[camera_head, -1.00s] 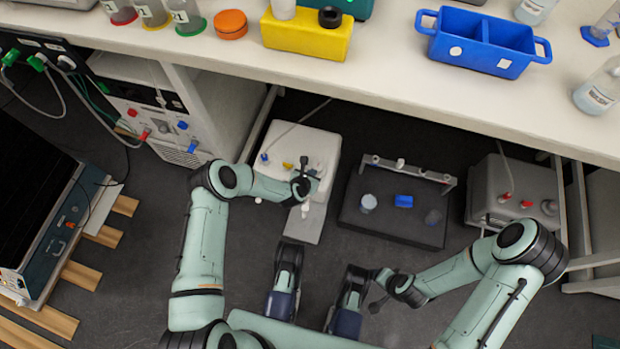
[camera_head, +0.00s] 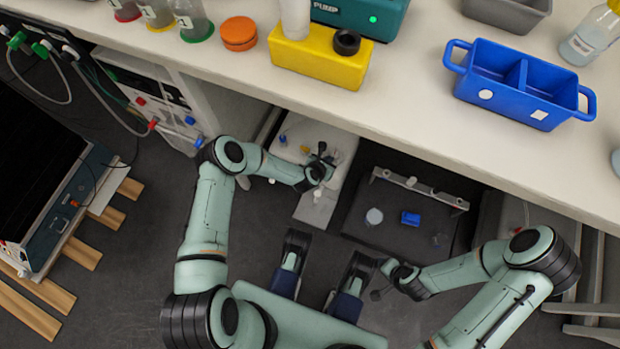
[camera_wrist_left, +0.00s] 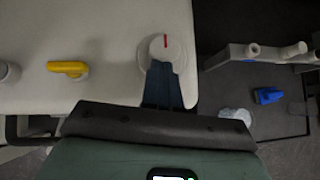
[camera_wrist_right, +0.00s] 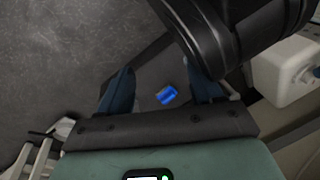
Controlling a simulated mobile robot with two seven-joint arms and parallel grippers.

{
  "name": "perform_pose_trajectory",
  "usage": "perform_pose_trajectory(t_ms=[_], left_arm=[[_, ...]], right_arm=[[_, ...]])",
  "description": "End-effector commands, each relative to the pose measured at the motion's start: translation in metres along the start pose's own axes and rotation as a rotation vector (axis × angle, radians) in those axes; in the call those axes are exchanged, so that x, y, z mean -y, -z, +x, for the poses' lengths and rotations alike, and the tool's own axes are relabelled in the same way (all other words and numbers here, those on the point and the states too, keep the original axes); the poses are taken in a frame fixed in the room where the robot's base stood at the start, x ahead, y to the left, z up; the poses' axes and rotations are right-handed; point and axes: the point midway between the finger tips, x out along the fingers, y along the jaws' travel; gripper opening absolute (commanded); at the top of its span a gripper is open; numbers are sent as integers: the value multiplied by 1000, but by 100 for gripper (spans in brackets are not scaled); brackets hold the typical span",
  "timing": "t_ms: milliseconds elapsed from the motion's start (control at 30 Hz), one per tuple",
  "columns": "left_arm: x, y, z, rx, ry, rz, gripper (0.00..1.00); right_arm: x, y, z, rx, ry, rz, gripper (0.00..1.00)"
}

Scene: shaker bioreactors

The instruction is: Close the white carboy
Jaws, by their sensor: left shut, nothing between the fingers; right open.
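The white carboy (camera_head: 345,141) lies on the floor under the bench, with a blue-ended fitting at its left. In the left wrist view its pale top (camera_wrist_left: 110,30) carries a yellow-handled valve (camera_wrist_left: 68,68) and a round white knob with a red line (camera_wrist_left: 165,45). My left gripper (camera_head: 322,150) is over the carboy's right part. Its shut, empty fingers (camera_wrist_left: 162,70) reach the near edge of the knob in view; contact cannot be told.
Right of the carboy is a dark platform (camera_head: 385,232) with a white rail (camera_head: 425,189) and a blue block (camera_head: 410,218). The bench edge overhangs the carboy. A blue bin (camera_head: 525,85) and a yellow block (camera_head: 320,62) stand on the bench.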

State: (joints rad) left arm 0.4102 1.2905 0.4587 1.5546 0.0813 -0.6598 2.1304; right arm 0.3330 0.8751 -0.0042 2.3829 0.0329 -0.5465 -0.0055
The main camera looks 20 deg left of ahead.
Motion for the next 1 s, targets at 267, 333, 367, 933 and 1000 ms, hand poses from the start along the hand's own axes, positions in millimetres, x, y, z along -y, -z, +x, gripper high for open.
perform_pose_trajectory(t_ms=[267, 333, 367, 933, 1000], left_arm=[[-2, -1, -9, 2, -3, -1, 0], [-2, -2, -20, 3, -3, -1, 0], [-2, -3, -26, 3, -3, -1, 0], [0, 0, -132, 3, 0, 0, 0], [0, 0, -135, 4, -1, 1, 0]], right_arm=[[6, 7, -6, -22, 10, -6, 65], [12, 15, -13, -49, 21, -12, 65], [15, 19, -17, -62, 27, -15, 65], [37, -17, -63, 32, 57, -42, 65], [37, -19, -64, 38, 57, -43, 65]])
